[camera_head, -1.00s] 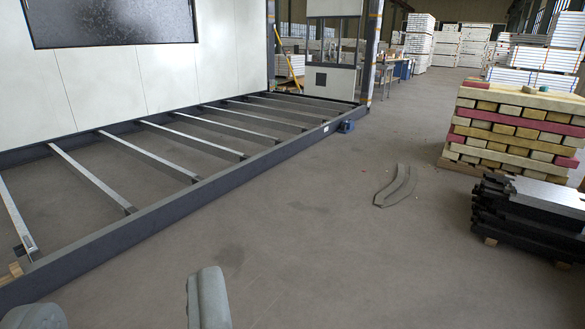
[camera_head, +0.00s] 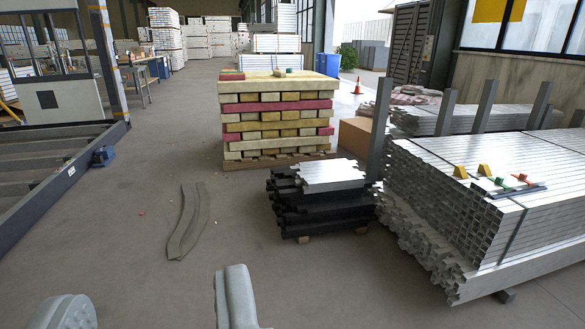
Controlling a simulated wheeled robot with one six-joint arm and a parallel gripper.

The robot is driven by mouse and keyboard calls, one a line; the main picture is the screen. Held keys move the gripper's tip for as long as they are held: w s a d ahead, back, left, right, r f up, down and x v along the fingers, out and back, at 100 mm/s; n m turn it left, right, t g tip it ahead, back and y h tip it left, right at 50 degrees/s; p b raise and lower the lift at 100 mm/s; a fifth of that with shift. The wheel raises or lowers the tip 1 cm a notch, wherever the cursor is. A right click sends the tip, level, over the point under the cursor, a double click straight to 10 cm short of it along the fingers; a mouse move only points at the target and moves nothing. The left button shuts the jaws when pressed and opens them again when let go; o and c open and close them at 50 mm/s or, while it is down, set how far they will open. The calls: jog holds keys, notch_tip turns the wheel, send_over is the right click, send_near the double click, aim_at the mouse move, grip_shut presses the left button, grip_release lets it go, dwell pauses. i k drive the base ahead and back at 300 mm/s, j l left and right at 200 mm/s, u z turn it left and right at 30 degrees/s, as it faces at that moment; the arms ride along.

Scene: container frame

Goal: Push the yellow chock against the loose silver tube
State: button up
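Two small yellow chocks stand on top of the big stack of silver tubes (camera_head: 550,150) at the right. The left chock (camera_head: 460,172) is near the stack's left end, and the other chock (camera_head: 484,170) is just right of it. I cannot single out a loose silver tube from the tubes on the stack. My gripper (camera_head: 152,287) shows as two grey fingers at the bottom left, wide apart with only floor between them. It is empty and far from the chocks and the stack.
A small board with red and green pieces (camera_head: 511,185) lies beside the chocks. A pile of black profiles (camera_head: 318,205) and a timber stack (camera_head: 275,115) stand left of the tubes. A bent grey strip (camera_head: 186,222) lies on the floor.

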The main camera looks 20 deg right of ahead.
aim_at(459, 171)
jog(key=i+l+z, duration=0.1)
jog(key=i+z, duration=0.2)
jog(key=z, duration=0.15)
jog(key=i+z, duration=0.45)
jog(key=i+j+z, duration=0.1)
jog(key=i+z, duration=0.15)
jog(key=z, duration=0.15)
jog(key=i+j+z, duration=0.2)
jog(key=z, duration=0.25)
jog(key=i+j+z, duration=0.15)
jog(key=i+z, duration=0.2)
jog(key=i+j, duration=0.2)
jog(key=i, duration=0.35)
jog(key=i+j, duration=0.25)
jog(key=i, duration=0.25)
jog(key=i+j+u, duration=0.1)
jog(key=i, duration=0.45)
jog(key=i+j, duration=0.3)
jog(key=i, duration=0.2)
